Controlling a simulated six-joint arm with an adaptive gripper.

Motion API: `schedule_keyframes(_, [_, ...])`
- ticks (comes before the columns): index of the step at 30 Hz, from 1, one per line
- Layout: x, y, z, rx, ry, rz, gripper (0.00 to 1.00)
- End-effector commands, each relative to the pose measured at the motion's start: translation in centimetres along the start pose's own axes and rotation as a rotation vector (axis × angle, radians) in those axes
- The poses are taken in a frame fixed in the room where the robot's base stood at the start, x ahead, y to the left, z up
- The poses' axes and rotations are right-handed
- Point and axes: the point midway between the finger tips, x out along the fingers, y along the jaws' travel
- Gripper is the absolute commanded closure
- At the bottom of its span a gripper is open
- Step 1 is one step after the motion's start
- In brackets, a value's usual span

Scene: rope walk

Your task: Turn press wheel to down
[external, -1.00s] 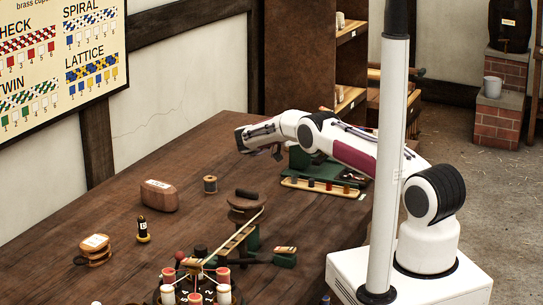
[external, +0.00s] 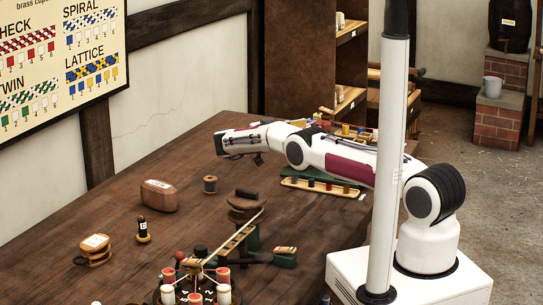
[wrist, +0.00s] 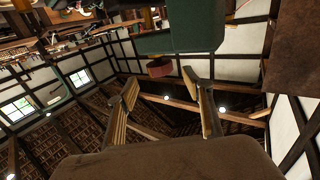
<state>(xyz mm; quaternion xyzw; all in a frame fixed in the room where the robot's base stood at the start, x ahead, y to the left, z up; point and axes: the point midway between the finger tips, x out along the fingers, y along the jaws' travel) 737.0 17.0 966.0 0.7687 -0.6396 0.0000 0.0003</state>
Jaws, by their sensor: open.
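My gripper (external: 226,143) is raised over the far part of the table, pointing left. In the wrist view its two fingers (wrist: 159,82) are spread apart with nothing held between them. A green body (wrist: 180,38) shows beyond the fingertips in the wrist view, with a small reddish-brown round part (wrist: 159,67) at its lower left, seen between the tips. I cannot tell if this part is the press wheel. In the external view a green base (external: 312,181) sits under my forearm, mostly hidden by it. No press wheel can be made out clearly there.
A wooden rack with several spools (external: 322,188) lies in front of the green base. A brown block (external: 158,196), a thread spool (external: 210,185), a dark bobbin (external: 143,231) and a braiding stand (external: 247,208) stand nearer. The table's back left is clear.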

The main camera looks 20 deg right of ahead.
Motion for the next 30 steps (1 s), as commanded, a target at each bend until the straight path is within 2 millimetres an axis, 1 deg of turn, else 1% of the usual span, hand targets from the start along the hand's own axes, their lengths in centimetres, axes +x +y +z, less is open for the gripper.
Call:
schedule_keyframes(7, [-0.7,0.0,0.0,-0.001,0.0,0.0,0.49])
schedule_keyframes(20, [-0.7,0.0,-0.1,0.0,0.0,0.0,0.49])
schedule_keyframes(23, [-0.7,0.0,-0.6,0.0,0.0,0.0,0.49])
schedule_keyframes(26, [-0.7,0.0,-1.6,0.001,-0.001,0.0,0.49])
schedule_keyframes(30, [-0.7,0.0,-3.6,0.002,-0.001,0.0,0.49])
